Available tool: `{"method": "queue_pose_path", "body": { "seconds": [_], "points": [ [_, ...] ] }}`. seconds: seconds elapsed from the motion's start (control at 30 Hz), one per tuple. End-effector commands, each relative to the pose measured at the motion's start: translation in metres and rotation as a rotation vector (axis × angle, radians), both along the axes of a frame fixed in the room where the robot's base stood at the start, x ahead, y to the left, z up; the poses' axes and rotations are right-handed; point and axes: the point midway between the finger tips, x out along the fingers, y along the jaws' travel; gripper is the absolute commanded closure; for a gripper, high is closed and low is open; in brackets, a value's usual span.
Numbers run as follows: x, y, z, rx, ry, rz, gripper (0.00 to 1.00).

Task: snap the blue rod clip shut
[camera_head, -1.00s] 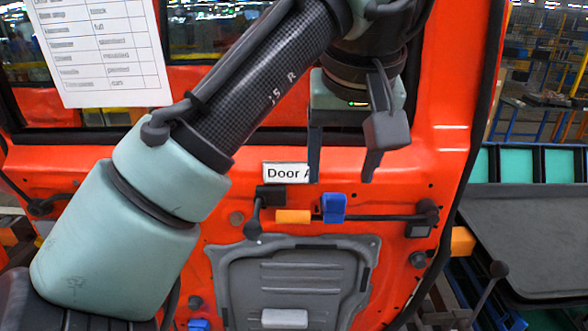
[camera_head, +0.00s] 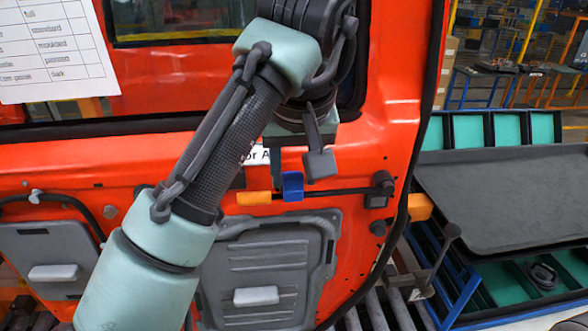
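The blue rod clip (camera_head: 292,186) sits on the dark horizontal rod (camera_head: 345,190) on the orange door, just right of an orange-yellow clip (camera_head: 254,198). I cannot tell whether its flap is open or shut. My gripper (camera_head: 298,168) hangs just above and in front of the blue clip, fingers pointing down. A gap shows between the two fingers, with the blue clip's top below it. Whether a finger touches the clip cannot be told. My arm hides part of the rod's left side and part of the door label.
The orange door (camera_head: 390,120) has grey panels with pale handles (camera_head: 256,296). A printed sheet (camera_head: 55,50) hangs at upper left. A dark tray (camera_head: 510,195) stands right of the door, with a black lever (camera_head: 440,255) between. Rollers run below.

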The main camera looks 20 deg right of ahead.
Motion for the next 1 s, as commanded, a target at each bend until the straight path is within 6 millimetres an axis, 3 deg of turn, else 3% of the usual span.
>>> {"method": "queue_pose_path", "body": {
  "seconds": [0.03,0.23,1.0],
  "points": [
    [0.0000,0.0001,0.0001,0.000,0.000,0.000,0.65],
    [0.0000,0.0001,0.0002,0.000,0.000,0.000,1.00],
    [-0.0009,0.0006,-0.0015,-0.006,-0.020,0.000,1.00]
  ]
}}
